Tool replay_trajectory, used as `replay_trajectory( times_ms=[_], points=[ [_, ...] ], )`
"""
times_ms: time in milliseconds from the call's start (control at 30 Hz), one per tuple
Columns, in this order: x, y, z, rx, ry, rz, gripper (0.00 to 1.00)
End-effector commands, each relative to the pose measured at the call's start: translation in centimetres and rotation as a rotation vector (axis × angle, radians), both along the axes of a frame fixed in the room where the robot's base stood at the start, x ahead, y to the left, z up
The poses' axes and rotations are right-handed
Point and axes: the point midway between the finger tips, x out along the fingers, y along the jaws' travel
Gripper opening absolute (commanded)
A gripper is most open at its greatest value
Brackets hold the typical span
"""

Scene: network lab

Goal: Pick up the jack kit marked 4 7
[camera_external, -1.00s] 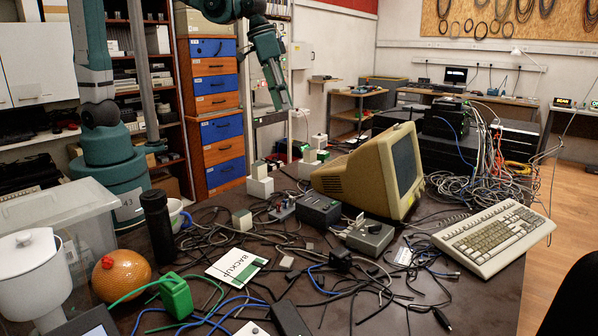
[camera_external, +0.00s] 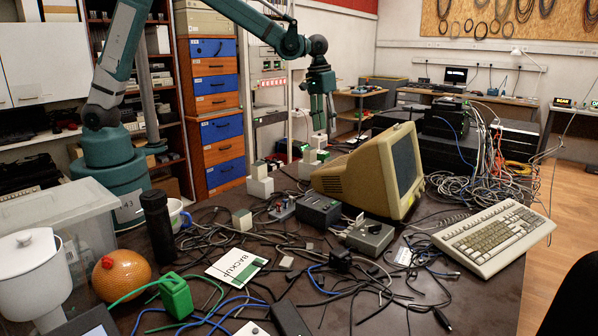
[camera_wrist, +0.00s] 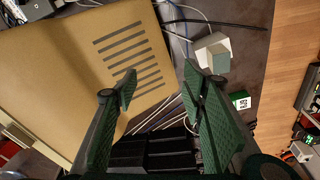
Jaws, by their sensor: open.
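Several small white blocks, some with green or grey-green faces, stand on the dark table behind the beige monitor; I cannot read a 4 7 on any of them. In the external view, a white block (camera_external: 319,142) is just below my gripper (camera_external: 324,122). My gripper points down and holds nothing. In the wrist view, its two green fingers (camera_wrist: 159,78) are spread apart. A white and grey-green block (camera_wrist: 213,53) lies right of the fingers, and a smaller green and white block (camera_wrist: 241,101) with an unreadable marking lies farther right.
The beige monitor (camera_external: 343,179) stands close by, and its slotted casing (camera_wrist: 80,85) fills the left of the wrist view. Cables tangle across the table. A keyboard (camera_external: 493,239) is at right.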

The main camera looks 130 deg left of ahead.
Motion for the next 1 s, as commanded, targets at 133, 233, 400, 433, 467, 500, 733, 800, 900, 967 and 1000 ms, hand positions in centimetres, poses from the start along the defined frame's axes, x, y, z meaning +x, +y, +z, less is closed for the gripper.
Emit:
replay_trajectory(
  times_ms=[133,233,400,433,467,500,733,800,900,967,1000],
  points=[
    [-1.2,4.1,-2.7,-0.020,0.015,0.067,0.41],
    [-2.1,6.6,-4.5,-0.033,0.024,0.110,0.41],
    [-4.1,10.7,-7.8,-0.056,0.040,0.183,0.41],
    [-4.4,11.4,-8.3,-0.059,0.042,0.196,0.41],
    [-4.8,12.1,-8.9,-0.064,0.046,0.210,0.41],
    [-5.4,13.0,-9.7,-0.070,0.049,0.227,0.41],
    [-8.3,17.5,-13.9,-0.098,0.068,0.314,0.41],
    [-9.0,18.4,-14.8,-0.104,0.071,0.333,0.41],
    [-9.6,19.3,-15.7,-0.109,0.075,0.351,0.41],
    [-9.9,19.6,-16.0,-0.112,0.077,0.358,0.41],
    [-10.0,19.7,-16.1,-0.113,0.078,0.361,0.41]
  ],
)
